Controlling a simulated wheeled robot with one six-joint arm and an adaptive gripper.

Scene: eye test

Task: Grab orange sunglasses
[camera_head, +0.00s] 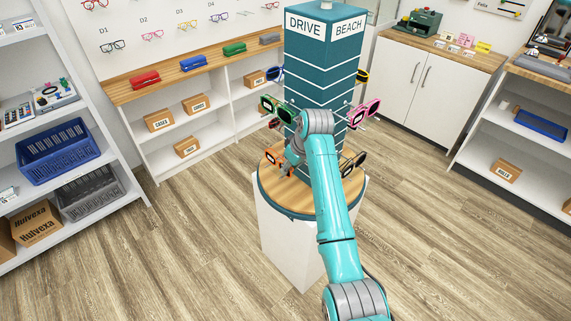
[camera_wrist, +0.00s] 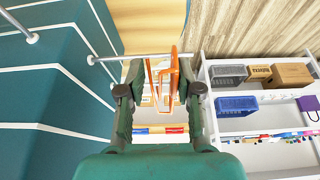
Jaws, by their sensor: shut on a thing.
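The orange sunglasses (camera_wrist: 174,72) are between the two fingers of my gripper (camera_wrist: 160,90) in the wrist view, and the gripper is shut on them. A metal peg of the teal display tower (camera_wrist: 45,90) runs across right by the frame. Whether the frame still rests on the peg I cannot tell. In the head view the orange sunglasses (camera_head: 270,157) show low on the left side of the tower (camera_head: 320,55). My gripper (camera_head: 286,168) is there too, partly hidden by my arm.
Green sunglasses (camera_head: 272,106) and pink sunglasses (camera_head: 366,112) hang higher on the tower; black sunglasses (camera_head: 352,163) hang low right. The tower stands on a round wooden top (camera_head: 300,202). A shelf with a blue crate (camera_head: 58,150) is at left. Floor around is clear.

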